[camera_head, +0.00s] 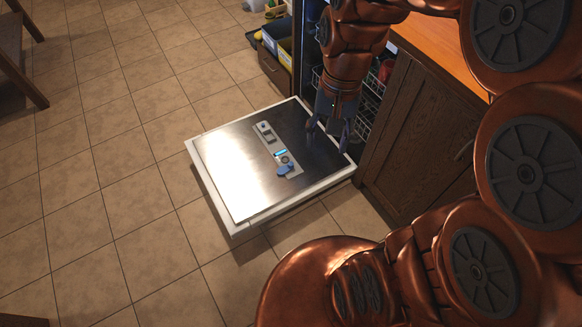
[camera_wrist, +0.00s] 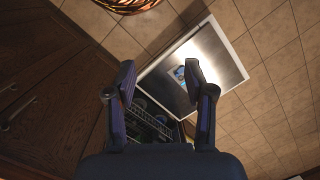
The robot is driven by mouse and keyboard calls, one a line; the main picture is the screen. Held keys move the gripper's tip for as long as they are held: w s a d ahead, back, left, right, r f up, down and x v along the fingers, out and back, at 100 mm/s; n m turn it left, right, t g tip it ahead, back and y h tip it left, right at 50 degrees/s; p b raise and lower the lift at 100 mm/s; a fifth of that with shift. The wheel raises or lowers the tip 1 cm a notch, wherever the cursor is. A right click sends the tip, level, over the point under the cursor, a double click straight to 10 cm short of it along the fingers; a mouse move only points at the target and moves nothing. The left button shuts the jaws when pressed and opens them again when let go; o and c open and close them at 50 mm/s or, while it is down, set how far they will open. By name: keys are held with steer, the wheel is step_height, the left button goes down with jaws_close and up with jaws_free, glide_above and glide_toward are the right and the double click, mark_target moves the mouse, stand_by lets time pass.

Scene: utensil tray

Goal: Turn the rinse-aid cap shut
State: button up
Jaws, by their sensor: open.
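The open dishwasher door (camera_head: 225,165) lies flat and low above the floor, with a shiny metal inner panel. A pale dispenser strip (camera_head: 271,143) runs across the panel. At its near end is a small blue part (camera_head: 285,169), seemingly the rinse-aid cap, beside a dark round spot. Whether it is seated or turned is too small to tell. My gripper (camera_head: 328,130) is open and empty, pointing down above the door's right part, apart from the cap. In the wrist view, the door (camera_wrist: 226,62) lies beyond my open fingers (camera_wrist: 160,75); the right finger partly hides the strip (camera_wrist: 180,74).
Wire dish racks (camera_head: 364,105) show inside the dishwasher, behind my gripper. A dark wooden cabinet (camera_head: 415,135) with an orange-brown countertop (camera_head: 440,45) stands right of the door. A drawer with boxes (camera_head: 277,45) is open at the back. Tiled floor (camera_head: 110,170) left of the door is clear.

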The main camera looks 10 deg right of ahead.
steer(key=w+f+m+b, duration=0.3)
steer(key=w+f+b, duration=0.3)
steer(key=w+f, duration=0.4)
steer(key=m+t+y+b, duration=0.25)
steer(key=m+b, duration=1.15)
steer(key=b, duration=1)
glide_above(290, 163)
steer(key=s+d, duration=0.1)
steer(key=d, duration=0.2)
step_height(290, 163, down, 53)
steer(key=shift+y, duration=0.35)
steer(key=shift+b+x, duration=1.35)
steer(key=shift+x, duration=2.25)
steer(key=shift+s+d+f, duration=0.1)
steer(key=shift+d, duration=0.05)
steer(key=shift+c, duration=0.3)
jaws_close()
